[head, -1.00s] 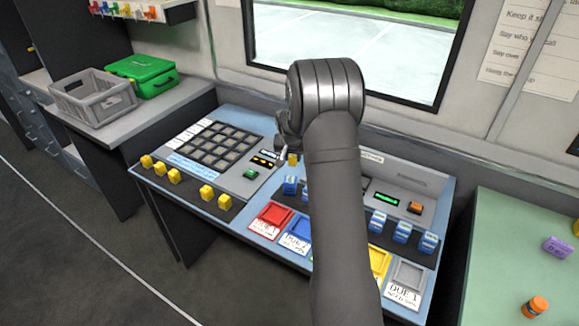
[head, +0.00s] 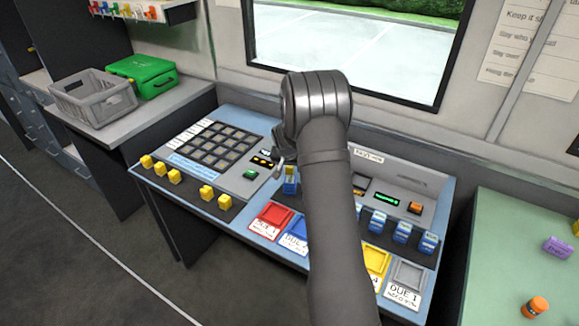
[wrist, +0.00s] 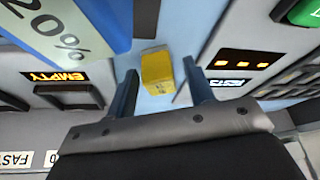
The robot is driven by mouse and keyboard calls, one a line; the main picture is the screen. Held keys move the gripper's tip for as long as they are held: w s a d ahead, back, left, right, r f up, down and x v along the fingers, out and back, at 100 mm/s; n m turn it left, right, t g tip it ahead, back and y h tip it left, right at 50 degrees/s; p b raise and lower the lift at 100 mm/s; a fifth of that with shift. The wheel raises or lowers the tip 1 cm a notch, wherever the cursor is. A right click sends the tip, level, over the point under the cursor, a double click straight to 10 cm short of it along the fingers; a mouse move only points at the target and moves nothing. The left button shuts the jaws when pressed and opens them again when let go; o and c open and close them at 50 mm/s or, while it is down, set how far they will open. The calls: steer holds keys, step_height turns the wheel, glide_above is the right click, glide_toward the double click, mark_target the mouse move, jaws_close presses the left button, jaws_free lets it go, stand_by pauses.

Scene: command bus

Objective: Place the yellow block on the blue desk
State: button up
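The yellow block (wrist: 158,71) lies between the two fingers of my gripper (wrist: 159,66) in the wrist view, with a gap on each side. It appears to rest on a blue strip of the desk, beside a big blue block marked 20% (wrist: 75,25). In the head view the yellow block (head: 290,170) shows small just behind a blue block (head: 290,187). My gripper (head: 279,160) is open, and its fingers are mostly hidden by my arm there. The blue desk (head: 232,112) carries a sloped console.
Several yellow blocks (head: 174,176) line the desk's left front. Red (head: 270,216), yellow (head: 376,261) and grey (head: 409,274) trays sit along the front, with blue blocks (head: 402,232) behind. A green table (head: 500,240) stands right; a grey crate (head: 93,97) stands left.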

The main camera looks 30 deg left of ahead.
steer(key=shift+s+r, duration=0.1)
steer(key=shift+r, duration=0.5)
steer(key=v, duration=1.1)
steer(key=x, duration=1.2)
steer(key=shift+d, duration=0.1)
steer(key=shift+s+r, duration=0.1)
steer(key=shift+r, duration=1.45)
